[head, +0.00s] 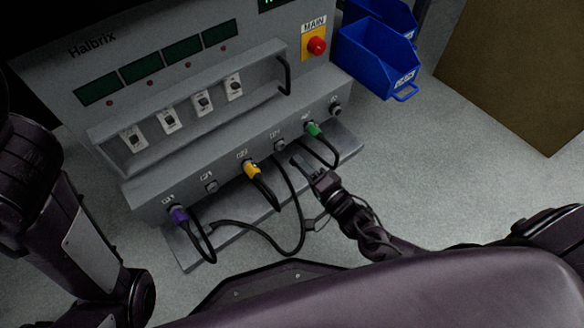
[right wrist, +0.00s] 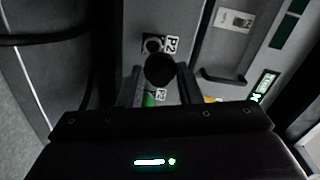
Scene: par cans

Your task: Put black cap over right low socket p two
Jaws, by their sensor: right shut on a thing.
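My right gripper (head: 304,164) is in front of the low socket row, below the gap between the yellow and green plugs. In the right wrist view my right gripper (right wrist: 159,78) is shut on the round black cap (right wrist: 160,70). The P2 socket (right wrist: 152,45) shows just above the cap there, with its ring in sight beside the P2 label (right wrist: 172,45). The cap appears in front of the panel and offset from the socket; the exact gap cannot be told. In the head view this socket (head: 280,145) looks bare. My left gripper is out of view.
The low row also holds a purple plug (head: 179,215), a yellow plug (head: 251,170) and a green plug (head: 313,129). Their black cables loop below, close to my right gripper. Blue bins (head: 372,60) stand at the right.

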